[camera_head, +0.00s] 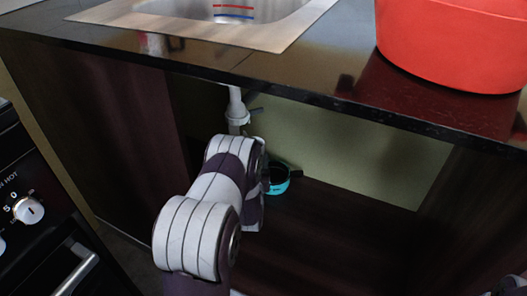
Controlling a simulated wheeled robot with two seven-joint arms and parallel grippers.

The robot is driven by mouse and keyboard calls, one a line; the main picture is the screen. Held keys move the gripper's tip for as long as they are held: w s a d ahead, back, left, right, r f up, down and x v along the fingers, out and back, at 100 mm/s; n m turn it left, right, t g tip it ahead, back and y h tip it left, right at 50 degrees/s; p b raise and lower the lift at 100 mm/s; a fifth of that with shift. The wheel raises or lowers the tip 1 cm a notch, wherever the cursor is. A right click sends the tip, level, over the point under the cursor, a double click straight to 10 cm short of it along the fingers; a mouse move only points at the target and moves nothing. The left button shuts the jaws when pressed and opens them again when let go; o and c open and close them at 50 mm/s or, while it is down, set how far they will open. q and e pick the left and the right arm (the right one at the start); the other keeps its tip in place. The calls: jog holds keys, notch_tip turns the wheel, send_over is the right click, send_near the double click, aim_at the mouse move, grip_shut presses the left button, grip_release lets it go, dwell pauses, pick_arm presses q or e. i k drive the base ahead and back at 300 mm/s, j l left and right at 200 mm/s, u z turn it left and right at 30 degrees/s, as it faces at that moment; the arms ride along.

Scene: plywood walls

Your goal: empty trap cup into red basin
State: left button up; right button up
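The red basin (450,45) stands on the dark countertop at the upper right, cut off by the picture's edge. A white drain pipe (237,105) with a fitting hangs below the sink inside the open cabinet. A small teal cup-like vessel (283,187), with a dark inside and a short dark handle, is low in the cabinet near the back wall. I cannot tell whether the trap cup is on the pipe or is this vessel. My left arm reaches up into the cabinet opening in front of both. Its gripper is hidden behind the arm links. My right gripper is out of view.
The countertop (300,62) overhangs the cabinet opening. A metal sink (200,27) with red and blue marks is set in it. A stove (35,220) with a knob and handle stands at left. The cabinet floor (345,240) is clear at right.

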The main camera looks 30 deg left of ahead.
aim_at(479, 47)
jog(key=k+l, duration=0.75)
jog(key=k, duration=0.15)
